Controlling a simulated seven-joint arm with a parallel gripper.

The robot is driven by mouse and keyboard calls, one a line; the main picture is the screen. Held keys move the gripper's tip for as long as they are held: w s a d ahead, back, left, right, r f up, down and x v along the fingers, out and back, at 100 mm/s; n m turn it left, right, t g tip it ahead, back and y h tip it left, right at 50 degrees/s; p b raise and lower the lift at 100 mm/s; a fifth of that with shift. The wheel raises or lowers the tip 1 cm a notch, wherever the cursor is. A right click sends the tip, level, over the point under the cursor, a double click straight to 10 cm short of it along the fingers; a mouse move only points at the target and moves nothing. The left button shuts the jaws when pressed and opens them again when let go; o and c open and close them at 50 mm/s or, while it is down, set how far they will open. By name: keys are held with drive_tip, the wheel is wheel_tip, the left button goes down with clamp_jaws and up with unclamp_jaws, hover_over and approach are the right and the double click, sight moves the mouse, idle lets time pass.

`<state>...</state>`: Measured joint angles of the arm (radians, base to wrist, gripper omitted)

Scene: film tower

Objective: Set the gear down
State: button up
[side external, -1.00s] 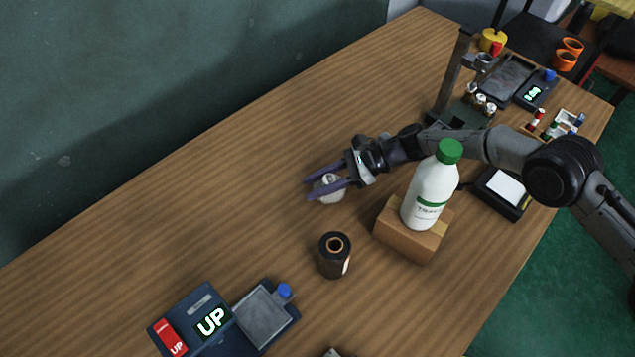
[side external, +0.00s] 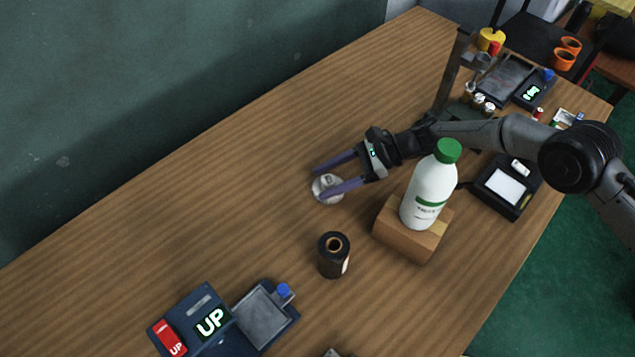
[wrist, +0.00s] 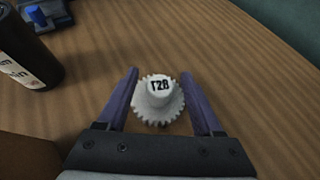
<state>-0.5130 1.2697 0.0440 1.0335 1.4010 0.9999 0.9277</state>
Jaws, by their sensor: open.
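The gear (side external: 326,188) is pale grey-white and toothed, with a raised hub marked T28. It appears to rest flat on the wooden table, hub up, in the side view. In the wrist view the gear (wrist: 159,99) sits between the two purple fingers of my gripper (wrist: 165,88). There is a gap on each side of it, so the fingers do not grip it. In the side view my open gripper (side external: 332,180) is low over the table, its fingers on either side of the gear. One finger partly covers the gear there.
A black cylinder (side external: 333,258) stands in front of the gear. A white bottle with a green cap (side external: 430,193) stands on a brown block (side external: 406,243) to the right. A blue device marked UP (side external: 200,335) lies at the front left. The table behind the gear is clear.

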drive_tip(key=v, duration=0.9)
drive_tip(key=s+d+r+n+t+h, duration=0.1)
drive_tip(key=s+d+r+n+h, duration=0.3)
drive_tip(key=d+r, duration=0.65)
drive_tip(key=s+d+r+n+t+h, duration=0.1)
drive_tip(key=s+d+r+n+t, duration=0.1)
drive_tip(key=s+d+r+n, duration=0.6)
drive_tip(key=s+d+r+n+t+h, duration=0.2)
drive_tip(key=s+d+r+h, duration=0.1)
drive_tip(key=s+d, duration=0.7)
drive_tip(key=s+d+r+n+t+h, duration=0.2)
drive_tip(key=s+d+h, duration=0.2)
drive_tip(key=s+d, duration=0.7)
drive_tip(key=shift+d+r+t, duration=0.35)
drive_tip(key=shift+d+t, duration=0.05)
drive_tip(key=shift+d, duration=0.05)
drive_tip(key=shift+o, duration=0.5)
